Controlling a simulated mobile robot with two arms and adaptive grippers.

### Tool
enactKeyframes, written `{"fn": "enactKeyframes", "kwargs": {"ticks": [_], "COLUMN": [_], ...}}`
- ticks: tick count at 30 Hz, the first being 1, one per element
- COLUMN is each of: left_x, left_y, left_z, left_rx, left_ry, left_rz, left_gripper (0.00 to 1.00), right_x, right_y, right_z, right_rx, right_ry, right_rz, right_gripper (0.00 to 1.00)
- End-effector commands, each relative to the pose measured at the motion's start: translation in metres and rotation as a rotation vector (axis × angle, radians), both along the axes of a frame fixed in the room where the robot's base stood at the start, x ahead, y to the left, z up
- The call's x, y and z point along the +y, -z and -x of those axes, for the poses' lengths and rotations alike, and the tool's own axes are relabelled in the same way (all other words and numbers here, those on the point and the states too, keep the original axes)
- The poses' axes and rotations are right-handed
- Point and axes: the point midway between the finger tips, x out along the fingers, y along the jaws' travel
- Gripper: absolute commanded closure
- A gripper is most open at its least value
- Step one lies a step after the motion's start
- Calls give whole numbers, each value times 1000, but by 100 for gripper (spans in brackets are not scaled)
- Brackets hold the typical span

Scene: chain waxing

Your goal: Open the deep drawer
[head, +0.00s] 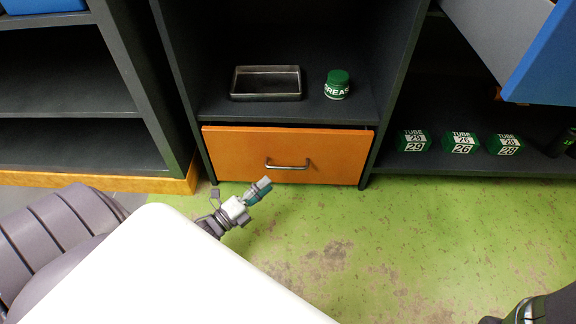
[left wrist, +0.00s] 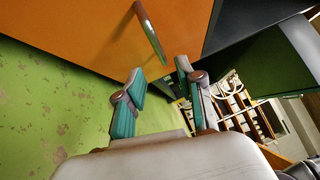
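The deep drawer (head: 240,142) has an orange front, low in the dark central cabinet. It looks shut or nearly so; a dark gap runs above its front. Its metal bar handle (head: 288,166) is at the middle of the front. My left gripper (head: 265,186) is in front of the drawer, below and left of the handle in the head view. In the left wrist view its two teal fingers (left wrist: 160,72) are apart with nothing held. The handle (left wrist: 150,32) lies just beyond the fingertips there, with the orange front (left wrist: 75,28) behind. My right gripper does not show.
A metal tray (head: 266,98) and a green grease jar (head: 337,84) stand on the shelf above the drawer. Green tube boxes (head: 461,142) sit on the right shelf. An open blue-fronted drawer (head: 545,65) juts out at upper right. The green floor (head: 400,240) ahead is clear.

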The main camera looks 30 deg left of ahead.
Motion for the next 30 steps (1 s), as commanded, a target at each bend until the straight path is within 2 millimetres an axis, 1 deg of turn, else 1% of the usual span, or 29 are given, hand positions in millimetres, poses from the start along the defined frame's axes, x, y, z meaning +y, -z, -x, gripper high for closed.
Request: {"fn": "enactKeyframes", "kwargs": {"ticks": [1, 6, 12, 15, 18, 26, 29, 30], "left_x": [-3, -12, -19, -21, -22, -22, -22, -22], "left_y": [2, -2, -7, -9, -10, -11, -11, -11], "left_z": [-12, -47, -76, -84, -88, -89, -89, -89], "left_rx": [-5, -5, -2, -1, 1, 1, 1, 1], "left_ry": [2, 1, 0, 0, -1, -1, -1, -1], "left_rz": [0, 1, 0, 1, 2, 2, 2, 2], "left_gripper": [63, 63, 63, 63, 63, 63, 78, 84], "right_x": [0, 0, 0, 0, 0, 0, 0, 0], "right_y": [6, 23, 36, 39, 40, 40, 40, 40], "right_z": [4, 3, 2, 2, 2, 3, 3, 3], "right_rx": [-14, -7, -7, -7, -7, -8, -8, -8], "right_ry": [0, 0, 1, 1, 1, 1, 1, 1], "right_rz": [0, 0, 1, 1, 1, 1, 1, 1], "right_gripper": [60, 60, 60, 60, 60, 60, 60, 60]}}
